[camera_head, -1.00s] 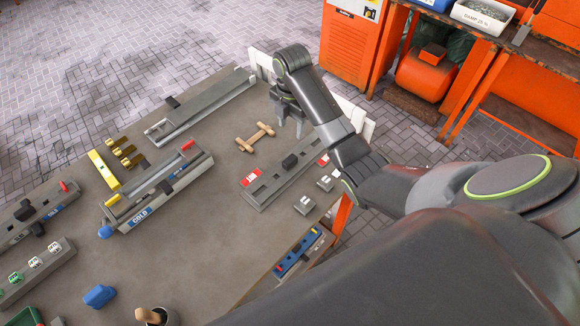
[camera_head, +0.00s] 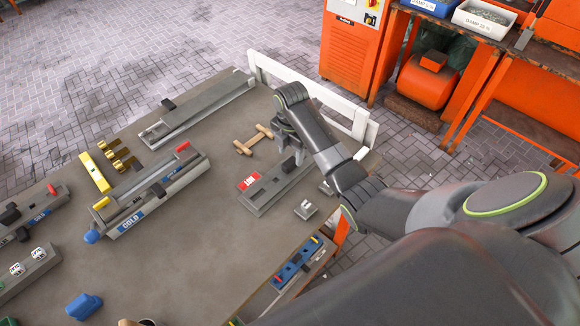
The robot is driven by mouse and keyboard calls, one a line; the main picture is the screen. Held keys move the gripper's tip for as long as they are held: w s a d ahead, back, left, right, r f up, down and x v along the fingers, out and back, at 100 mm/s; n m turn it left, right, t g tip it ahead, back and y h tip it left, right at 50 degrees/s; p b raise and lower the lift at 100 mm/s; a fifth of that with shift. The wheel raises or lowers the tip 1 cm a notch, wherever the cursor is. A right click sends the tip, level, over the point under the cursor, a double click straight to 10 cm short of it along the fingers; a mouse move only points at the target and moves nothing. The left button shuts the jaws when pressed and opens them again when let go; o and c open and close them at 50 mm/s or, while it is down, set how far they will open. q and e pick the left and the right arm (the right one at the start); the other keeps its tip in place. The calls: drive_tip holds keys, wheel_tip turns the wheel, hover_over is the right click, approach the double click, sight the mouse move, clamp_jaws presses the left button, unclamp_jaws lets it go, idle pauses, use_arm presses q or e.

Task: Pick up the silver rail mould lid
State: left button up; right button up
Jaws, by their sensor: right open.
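A long grey bar with dark slots, a red label and a black knob lies on the right part of the table; it looks like the silver rail mould lid (camera_head: 262,195). My right gripper (camera_head: 291,160) is open, low at the far end of this bar and close to the black knob. The fingers and forearm partly hide that end, and I cannot tell whether they touch the knob. Another long silver-grey mould (camera_head: 205,112) lies at the back left with a black knob beside it.
A wooden handle piece (camera_head: 252,140) lies left of my right gripper. A blue-labelled COLD mould (camera_head: 150,195) and a yellow level (camera_head: 95,172) lie further left. A white rail (camera_head: 310,95) edges the table's back. A small grey block (camera_head: 306,209) lies near the bar.

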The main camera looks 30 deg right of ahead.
sight(290, 162)
drive_tip(key=shift+a+f+p, duration=0.1)
drive_tip(key=shift+f+p, duration=0.4)
drive_tip(key=shift+f, duration=1.65)
drive_tip(key=shift+w, duration=0.1)
clamp_jaws()
